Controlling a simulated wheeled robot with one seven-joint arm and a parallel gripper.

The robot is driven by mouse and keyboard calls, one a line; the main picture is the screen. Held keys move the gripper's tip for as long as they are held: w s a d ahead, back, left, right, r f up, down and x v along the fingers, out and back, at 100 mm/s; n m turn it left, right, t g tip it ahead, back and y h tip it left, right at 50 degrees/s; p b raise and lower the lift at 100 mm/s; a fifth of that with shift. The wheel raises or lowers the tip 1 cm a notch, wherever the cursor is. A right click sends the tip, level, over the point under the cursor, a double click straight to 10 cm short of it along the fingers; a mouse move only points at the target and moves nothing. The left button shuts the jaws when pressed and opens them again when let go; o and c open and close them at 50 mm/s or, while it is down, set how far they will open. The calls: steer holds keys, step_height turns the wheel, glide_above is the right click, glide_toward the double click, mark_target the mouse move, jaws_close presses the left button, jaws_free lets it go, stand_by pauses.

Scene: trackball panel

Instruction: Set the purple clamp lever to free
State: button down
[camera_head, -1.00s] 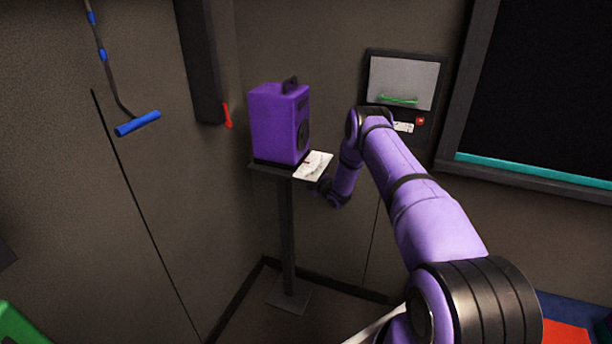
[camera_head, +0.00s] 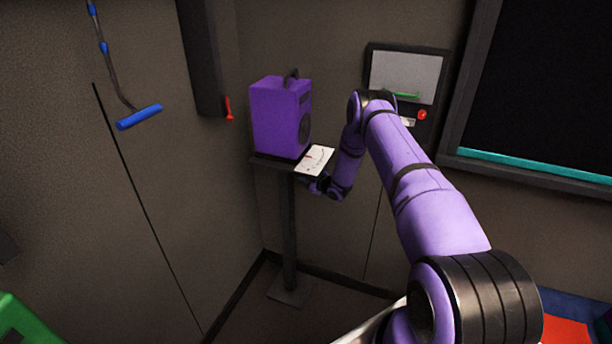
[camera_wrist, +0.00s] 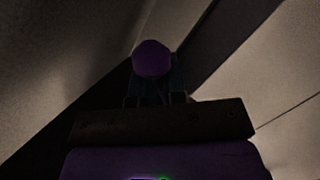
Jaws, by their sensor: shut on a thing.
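In the wrist view the rounded purple end of the clamp lever (camera_wrist: 151,58) shows at the fingertips of my gripper (camera_wrist: 156,82). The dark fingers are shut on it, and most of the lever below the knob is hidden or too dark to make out. In the head view my gripper (camera_head: 316,186) is low beside the stand, just below and right of a small white panel (camera_head: 315,160). The lever cannot be made out in that view, so its setting cannot be read.
A purple speaker-like box (camera_head: 280,118) stands on the dark stand (camera_head: 290,230), close to my gripper. A wall unit with a green handle and red button (camera_head: 422,115) is behind my arm. A blue-handled bar (camera_head: 139,117) hangs at left.

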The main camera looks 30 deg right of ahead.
steer(key=shift+s+a+f+m+g+y, duration=0.35)
steer(key=shift+m+g, duration=0.2)
steer(key=shift+m, duration=0.3)
steer(key=shift+s+a+f+m+g+y, duration=0.1)
steer(key=shift+s+a+f+m+g, duration=0.1)
steer(key=shift+s+m+g, duration=0.5)
steer(key=shift+s+a+f+m+g+y, duration=0.15)
steer(key=shift+a+f+m+g+y, duration=0.15)
steer(key=shift+m, duration=0.75)
steer(key=shift+s+f, duration=0.1)
steer(key=c, duration=1.2)
jaws_free()
steer(key=shift+o, duration=0.2)
steer(key=shift+a+r, duration=0.1)
steer(key=shift+r, duration=0.1)
steer(key=v, duration=1)
steer(key=shift+s, duration=0.25)
steer(key=shift+d+r, duration=0.1)
steer(key=shift+d, duration=0.15)
